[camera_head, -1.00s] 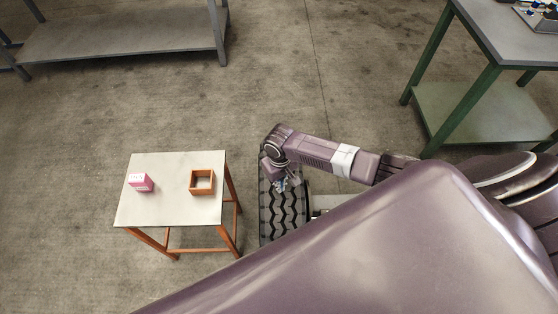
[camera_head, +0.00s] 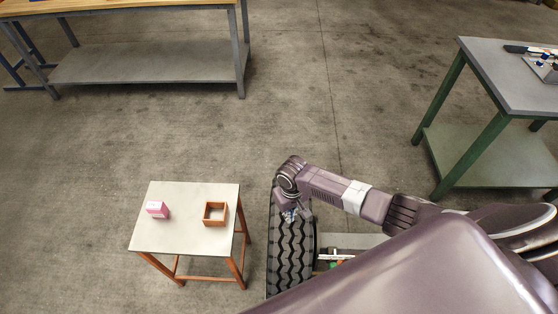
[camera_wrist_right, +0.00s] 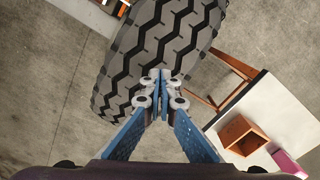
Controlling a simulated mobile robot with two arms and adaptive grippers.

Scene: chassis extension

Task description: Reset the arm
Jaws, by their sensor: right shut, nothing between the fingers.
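My right arm reaches in from the right in the head view and bends down at its wrist. My right gripper (camera_head: 291,214) hangs above a large black tyre (camera_head: 290,255). In the right wrist view the blue fingers of the gripper (camera_wrist_right: 160,82) meet at their tips, shut and empty, in front of the tyre tread (camera_wrist_right: 160,45). I cannot tell whether the tips touch the tyre. My left gripper is not in view.
A small white-topped table (camera_head: 180,238) stands left of the tyre. It bears a pink box (camera_head: 157,209) and an open orange-brown box (camera_head: 215,214). A green-legged table (camera_head: 510,85) stands at right and a grey shelf bench (camera_head: 150,63) at upper left. Concrete floor lies clear between.

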